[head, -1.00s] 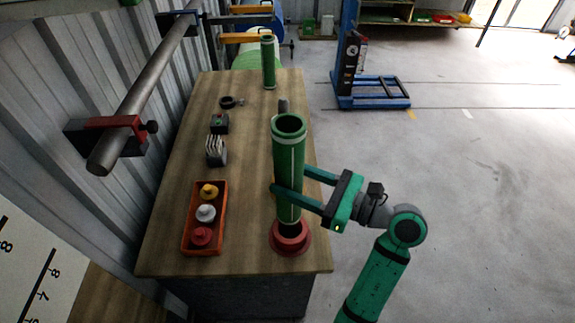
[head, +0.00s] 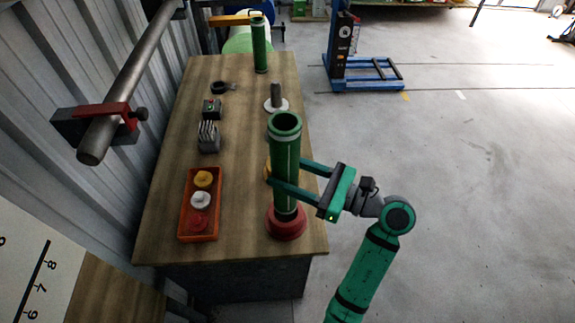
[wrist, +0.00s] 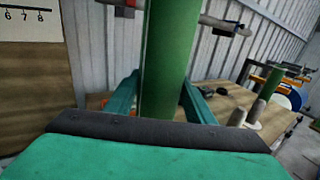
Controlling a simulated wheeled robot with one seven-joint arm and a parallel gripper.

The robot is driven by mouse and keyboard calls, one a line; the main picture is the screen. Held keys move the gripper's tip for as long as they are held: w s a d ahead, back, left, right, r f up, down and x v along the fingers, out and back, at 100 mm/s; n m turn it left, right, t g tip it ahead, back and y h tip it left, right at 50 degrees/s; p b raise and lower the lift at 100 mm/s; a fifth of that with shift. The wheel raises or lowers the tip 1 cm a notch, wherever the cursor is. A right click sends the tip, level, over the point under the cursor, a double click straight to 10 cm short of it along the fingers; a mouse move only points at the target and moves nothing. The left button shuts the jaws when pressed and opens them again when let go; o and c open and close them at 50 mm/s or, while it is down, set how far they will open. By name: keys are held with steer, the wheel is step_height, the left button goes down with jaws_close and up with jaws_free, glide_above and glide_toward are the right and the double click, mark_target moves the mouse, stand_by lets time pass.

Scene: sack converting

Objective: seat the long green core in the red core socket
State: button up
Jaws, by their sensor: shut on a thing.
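The long green core (head: 286,150) stands upright in my gripper (head: 286,170), whose two fingers close on it from the right at about mid-height. It also fills the middle of the wrist view (wrist: 168,60), between the fingers. The red core socket (head: 287,223) is on the near right part of the bench, directly under the core. The core's lower end meets the socket's upper part, with no dark gap showing between them. Whether it is fully down inside cannot be told, as the core hides the socket's inside.
An orange tray (head: 184,222) with yellow, white and red pieces lies to the left on the bench (head: 235,190). A white base with a grey peg (head: 276,95) and another green core (head: 260,45) stand farther back. A yellow thing is partly hidden behind the held core.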

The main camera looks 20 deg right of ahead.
step_height(320, 180, down, 2)
steer(key=shift+f, duration=0.1)
stand_by(0.4)
steer(key=shift+s, duration=0.1)
stand_by(0.4)
stand_by(0.6)
step_height(320, 180, down, 7)
stand_by(3.8)
steer(key=o, duration=1.6)
